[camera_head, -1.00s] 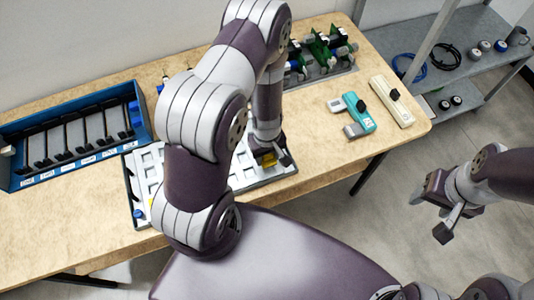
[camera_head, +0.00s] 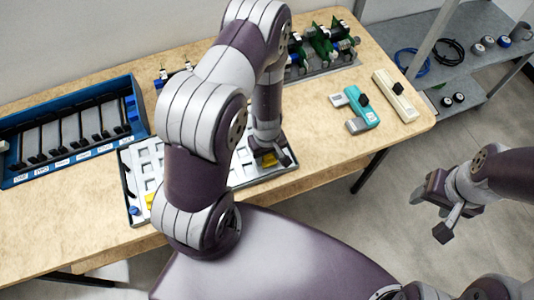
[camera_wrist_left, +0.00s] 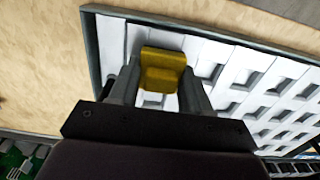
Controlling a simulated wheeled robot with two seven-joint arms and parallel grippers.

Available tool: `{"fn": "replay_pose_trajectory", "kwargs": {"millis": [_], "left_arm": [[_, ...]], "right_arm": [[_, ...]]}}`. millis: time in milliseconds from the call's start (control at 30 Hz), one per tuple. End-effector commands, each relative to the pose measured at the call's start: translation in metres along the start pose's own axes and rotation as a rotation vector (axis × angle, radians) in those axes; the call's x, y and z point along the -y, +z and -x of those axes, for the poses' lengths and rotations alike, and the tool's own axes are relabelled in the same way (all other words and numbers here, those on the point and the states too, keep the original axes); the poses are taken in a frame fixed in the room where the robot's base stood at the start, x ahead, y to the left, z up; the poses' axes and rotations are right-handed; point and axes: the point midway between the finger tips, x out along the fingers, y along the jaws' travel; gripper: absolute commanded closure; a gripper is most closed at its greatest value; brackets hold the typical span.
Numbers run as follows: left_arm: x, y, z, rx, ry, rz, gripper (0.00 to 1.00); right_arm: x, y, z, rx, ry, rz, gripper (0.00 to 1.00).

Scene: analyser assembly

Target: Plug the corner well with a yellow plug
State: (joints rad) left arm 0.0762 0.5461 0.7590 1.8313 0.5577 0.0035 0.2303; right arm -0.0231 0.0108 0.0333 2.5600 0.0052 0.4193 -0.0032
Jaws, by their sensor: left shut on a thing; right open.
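My left gripper (camera_head: 268,158) is low over the right end of the white well tray (camera_head: 243,171) in the head view. In the left wrist view the gripper (camera_wrist_left: 158,92) is shut on a yellow plug (camera_wrist_left: 163,60), at the tray's corner. A white well shows just below the plug; I cannot tell whether the plug touches it. The tray has rows of square wells. Another yellow piece (camera_head: 151,201) lies at the tray's left part, partly hidden by my left arm. My right gripper (camera_head: 436,212) is open and empty, off the table at the right.
A blue rack (camera_head: 140,110) with dark slots stands at the left of the table. Green boards (camera_head: 320,42) stand at the back. A teal tool (camera_head: 361,110) and a cream tool (camera_head: 394,97) lie at the right. A grey shelf (camera_head: 465,75) is beyond.

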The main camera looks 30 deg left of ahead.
Motion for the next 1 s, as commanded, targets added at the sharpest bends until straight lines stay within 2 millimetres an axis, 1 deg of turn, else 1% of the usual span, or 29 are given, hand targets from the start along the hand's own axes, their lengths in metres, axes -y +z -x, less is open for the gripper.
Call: {"fn": "replay_pose_trajectory", "kwargs": {"millis": [367,400,467,867,900,933,1000], "left_arm": [[0.0000,0.0001,-0.0025,0.000,0.000,0.000,0.91],[0.0001,0.0001,-0.0025,0.000,0.000,0.000,0.42],[0.0002,0.0002,-0.0026,0.001,-0.001,0.000,0.23],[0.0011,0.0010,-0.0031,0.003,-0.002,0.000,0.22],[0.0012,0.0011,-0.0032,0.003,-0.003,0.000,0.39],[0.0011,0.0011,-0.0032,0.003,-0.003,0.000,0.42],[0.0010,0.0012,-0.0033,0.003,-0.002,0.000,0.42]], "right_arm": [[0.0000,0.0003,-0.0022,0.000,0.000,0.000,0.42],[0.0000,0.0003,-0.0022,0.000,0.000,0.000,0.42],[0.0000,0.0003,-0.0022,0.000,0.000,0.000,0.42],[0.0000,0.0003,-0.0024,0.000,0.000,0.000,0.42],[0.0000,0.0003,-0.0024,0.000,0.000,0.000,0.42],[0.0000,0.0003,-0.0024,0.000,0.000,0.000,0.42],[0.0000,0.0003,-0.0025,0.000,0.000,0.000,0.42]]}}
